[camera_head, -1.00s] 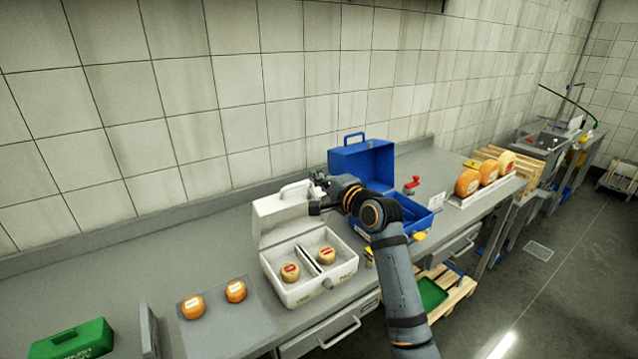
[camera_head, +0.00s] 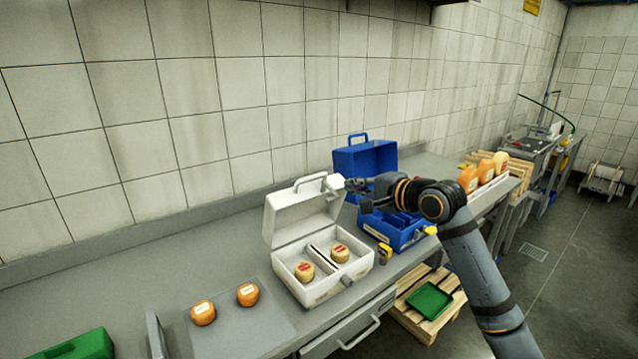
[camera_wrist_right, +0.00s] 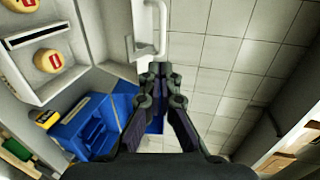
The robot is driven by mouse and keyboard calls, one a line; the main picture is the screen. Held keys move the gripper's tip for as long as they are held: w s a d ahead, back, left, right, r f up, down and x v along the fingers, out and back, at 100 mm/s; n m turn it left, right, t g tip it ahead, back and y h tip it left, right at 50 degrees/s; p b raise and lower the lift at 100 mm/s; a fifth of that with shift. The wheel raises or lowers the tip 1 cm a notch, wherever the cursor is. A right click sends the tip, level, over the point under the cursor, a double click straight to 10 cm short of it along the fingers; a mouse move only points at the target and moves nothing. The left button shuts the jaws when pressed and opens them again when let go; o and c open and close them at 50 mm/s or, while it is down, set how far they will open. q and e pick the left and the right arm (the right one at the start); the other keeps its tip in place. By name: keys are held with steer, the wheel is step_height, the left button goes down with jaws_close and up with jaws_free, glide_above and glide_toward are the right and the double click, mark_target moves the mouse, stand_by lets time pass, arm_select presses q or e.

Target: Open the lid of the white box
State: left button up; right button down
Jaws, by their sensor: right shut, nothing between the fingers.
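The white box (camera_head: 322,290) stands on the grey counter with its lid (camera_head: 300,217) raised and standing up at the back. A handle (camera_head: 309,181) is on the lid's top edge. Inside are two pale cheese wheels with red labels (camera_head: 304,272) (camera_head: 340,253), one on each side of a divider. My right gripper (camera_head: 350,185) is shut and empty beside the lid's upper right corner. In the right wrist view the closed fingertips (camera_wrist_right: 160,70) are just below the white handle (camera_wrist_right: 160,30); whether they touch it is unclear. My left gripper is out of view.
An open blue box (camera_head: 395,233) stands right of the white box, under my right arm. Two orange cheeses (camera_head: 203,313) (camera_head: 247,294) lie on a mat at the left, with a green box (camera_head: 80,345) beyond. Several orange cheeses (camera_head: 486,171) sit farther right. A tiled wall runs behind.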

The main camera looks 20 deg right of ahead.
steer(key=p, duration=0.3)
glide_toward(313, 178)
steer(key=w, duration=0.1)
steer(key=p+x, duration=0.1)
steer(key=x, duration=0.3)
steer(key=shift+w+a+f, duration=0.15)
steer(key=shift+w, duration=0.1)
steer(key=shift+w+a+f, duration=0.15)
steer(key=shift+w+a, duration=0.05)
steer(key=shift+w, duration=0.1)
steer(key=shift+w+a+f, duration=0.1)
steer(key=shift+w+a, duration=0.05)
steer(key=shift+w, duration=0.1)
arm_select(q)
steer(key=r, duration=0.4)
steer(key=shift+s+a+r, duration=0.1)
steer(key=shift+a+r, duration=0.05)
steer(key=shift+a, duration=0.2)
